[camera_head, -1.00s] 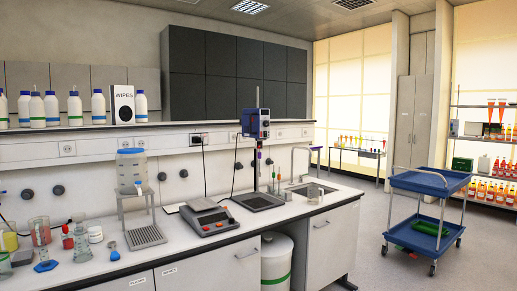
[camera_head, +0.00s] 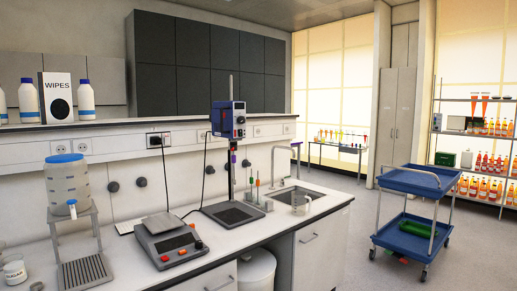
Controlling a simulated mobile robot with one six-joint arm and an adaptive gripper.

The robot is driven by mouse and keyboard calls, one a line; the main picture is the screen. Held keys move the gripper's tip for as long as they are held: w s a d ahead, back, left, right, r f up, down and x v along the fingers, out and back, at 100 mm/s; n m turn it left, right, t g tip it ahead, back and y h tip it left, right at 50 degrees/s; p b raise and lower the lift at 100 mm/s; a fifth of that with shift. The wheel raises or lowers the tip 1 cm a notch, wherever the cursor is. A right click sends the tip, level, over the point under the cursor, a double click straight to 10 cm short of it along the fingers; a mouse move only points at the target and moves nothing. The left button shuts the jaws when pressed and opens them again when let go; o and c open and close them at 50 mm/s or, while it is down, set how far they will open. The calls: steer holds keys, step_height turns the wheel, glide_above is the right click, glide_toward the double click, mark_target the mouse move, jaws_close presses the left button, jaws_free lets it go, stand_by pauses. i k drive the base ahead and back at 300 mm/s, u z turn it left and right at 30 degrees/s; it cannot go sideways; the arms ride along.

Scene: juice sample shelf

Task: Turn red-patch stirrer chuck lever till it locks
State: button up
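An overhead stirrer with a blue motor head (camera_head: 228,119) stands on the lab bench, left of the sink. Its dark base plate (camera_head: 233,214) lies flat on the bench. Below the head is a small chuck area (camera_head: 233,155) with a purple part and a reddish spot under it. The lever is too small to tell at this distance. My gripper is not in view.
A balance (camera_head: 168,243) and a water container on a stand (camera_head: 70,183) are left of the stirrer. A sink (camera_head: 290,198) with a metal jug (camera_head: 300,204) is right. A blue trolley (camera_head: 408,230) stands on open floor at the right.

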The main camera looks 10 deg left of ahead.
mark_target(234, 144)
steer(key=i, duration=1.45)
steer(key=u, duration=0.7)
